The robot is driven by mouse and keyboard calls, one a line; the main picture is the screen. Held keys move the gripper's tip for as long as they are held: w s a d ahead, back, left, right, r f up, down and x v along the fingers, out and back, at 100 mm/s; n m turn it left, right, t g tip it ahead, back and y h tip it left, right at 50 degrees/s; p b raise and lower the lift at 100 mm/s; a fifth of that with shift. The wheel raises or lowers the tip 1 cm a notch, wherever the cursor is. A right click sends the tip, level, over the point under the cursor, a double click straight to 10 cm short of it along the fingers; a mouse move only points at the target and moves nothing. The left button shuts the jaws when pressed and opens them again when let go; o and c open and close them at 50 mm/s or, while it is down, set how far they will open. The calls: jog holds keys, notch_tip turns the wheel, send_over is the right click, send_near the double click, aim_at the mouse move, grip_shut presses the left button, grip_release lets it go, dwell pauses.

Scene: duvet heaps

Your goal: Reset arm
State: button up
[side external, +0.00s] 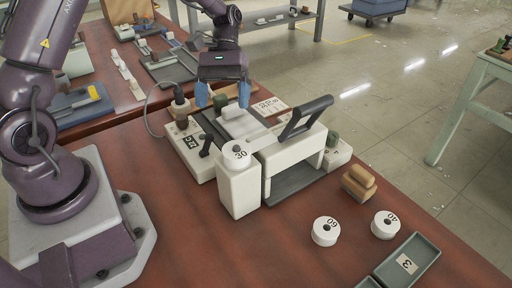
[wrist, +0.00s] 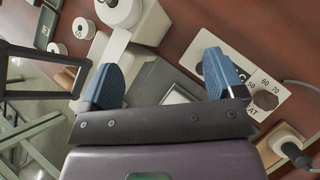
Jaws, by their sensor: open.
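My gripper (side external: 222,95) is open, with its two blue fingers apart and nothing visible between them. It hangs above the back of a cream-coloured machine (side external: 292,160) that has a black lever handle (side external: 305,116). In the wrist view my gripper (wrist: 165,85) is over the machine's grey plate and a dial panel (wrist: 268,90) marked with numbers. A white round weight marked 30 (side external: 236,155) sits on the machine's front post. I cannot tell whether the fingers touch any part of the machine.
Two white round weights, marked 50 (side external: 326,231) and 40 (side external: 385,225), lie on the brown table (side external: 190,250). Wooden blocks (side external: 358,185) and a grey-green tray (side external: 410,258) are at the right.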

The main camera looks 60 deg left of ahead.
jog(key=s+d+r+m+t+y, duration=0.2)
jog(key=s+r+m+t+y, duration=0.1)
jog(key=s+r, duration=0.4)
jog(key=s+d+r+m+t+y, duration=0.2)
jog(key=s+r+m+t+y, duration=0.1)
jog(key=s+r+t, duration=0.4)
notch_tip(320, 180, up, 2)
jog(key=shift+s+r+m+t+y, duration=0.15)
jog(key=shift+m+t+y, duration=0.2)
jog(key=shift+m, duration=0.55)
